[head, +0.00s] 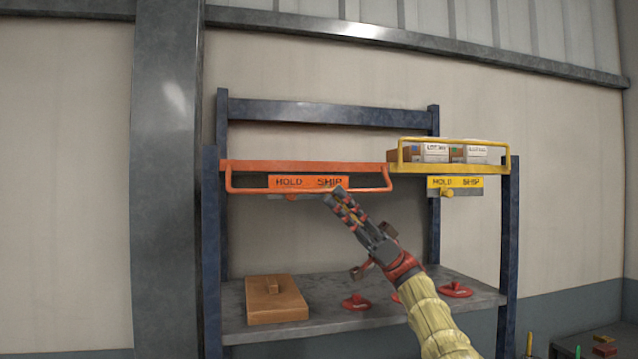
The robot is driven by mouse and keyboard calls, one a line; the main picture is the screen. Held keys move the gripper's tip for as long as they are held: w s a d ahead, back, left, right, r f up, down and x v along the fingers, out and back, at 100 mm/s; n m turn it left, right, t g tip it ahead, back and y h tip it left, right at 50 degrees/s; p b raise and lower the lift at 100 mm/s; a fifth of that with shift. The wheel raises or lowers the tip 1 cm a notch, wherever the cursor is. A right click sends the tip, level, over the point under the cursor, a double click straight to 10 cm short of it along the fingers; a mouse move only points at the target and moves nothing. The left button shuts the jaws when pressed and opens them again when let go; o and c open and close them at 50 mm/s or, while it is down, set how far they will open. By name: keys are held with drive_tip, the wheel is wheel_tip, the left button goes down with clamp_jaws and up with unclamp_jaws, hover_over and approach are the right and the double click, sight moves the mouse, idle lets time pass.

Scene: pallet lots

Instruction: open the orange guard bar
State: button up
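The orange guard bar (250,191) is at the left half of the rack's upper shelf in the head view. Its long rail hangs below and in front of the orange shelf edge (290,167), so it looks swung down. An orange sign (290,182) reading HOLD and SHIP sits behind the rail, with a small orange knob (291,198) partly showing below it. My gripper (336,196) reaches up from the lower right, its tips at the sign's right end, near the rail. I cannot tell whether it touches the rail. Its fingers look close together; their gap is unclear.
The yellow guard bar (455,140) stands raised before several labelled boxes (435,152) on the right half. Below it are a yellow sign (470,182) and knob (447,194). The lower shelf (330,322) holds a brown lidded block (277,305) and red knobbed discs (356,302).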

drive_tip(key=shift+v, duration=0.75)
drive_tip(key=shift+f, duration=0.1)
drive_tip(key=w+d+f+p, duration=0.4)
drive_tip(key=w+d+p, duration=0.1)
drive_tip(key=p, duration=0.1)
drive_tip(key=shift+w+f, duration=0.25)
drive_tip(key=shift+f, duration=0.1)
idle(0.4)
drive_tip(key=shift+f, duration=0.15)
idle(0.3)
